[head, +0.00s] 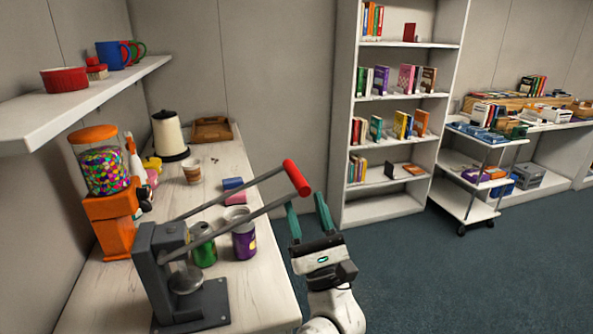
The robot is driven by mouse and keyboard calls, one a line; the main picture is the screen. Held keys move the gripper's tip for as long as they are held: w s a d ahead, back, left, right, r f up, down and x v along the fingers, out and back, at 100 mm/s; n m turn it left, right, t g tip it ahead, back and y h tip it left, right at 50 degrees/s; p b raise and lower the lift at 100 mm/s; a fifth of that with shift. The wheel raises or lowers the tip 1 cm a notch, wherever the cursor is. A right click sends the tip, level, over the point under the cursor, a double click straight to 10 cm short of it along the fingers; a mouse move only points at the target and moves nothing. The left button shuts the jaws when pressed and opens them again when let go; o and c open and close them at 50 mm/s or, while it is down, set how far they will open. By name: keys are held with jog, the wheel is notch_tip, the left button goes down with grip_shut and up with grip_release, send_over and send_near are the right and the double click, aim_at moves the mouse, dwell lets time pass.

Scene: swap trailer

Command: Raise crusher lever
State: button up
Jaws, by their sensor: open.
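The can crusher (170,274) is a dark grey press standing on its base at the near part of the white counter. Its lever (233,207) has two grey bars reaching right and slightly up to a red handle (297,178) that sticks out past the counter edge. My gripper (307,215) is just below and right of the red handle. Its two green fingers are apart with nothing between them, and they point up. The gap between fingers and handle is hard to judge. A green can (203,247) and a purple can (243,240) stand behind the crusher.
An orange gumball machine (110,217), a kettle (169,135), a paper cup (192,172) and a wooden tray (211,130) stand on the counter (263,285). A wall shelf (83,98) hangs above. A bookcase (395,208) and trolley (467,203) stand behind. The floor at right is free.

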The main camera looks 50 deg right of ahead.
aim_at(297, 179)
jog(key=p+x, duration=0.2)
jog(key=x, duration=0.4)
jog(key=shift+w+r, duration=0.1)
grip_shut()
dwell(0.3)
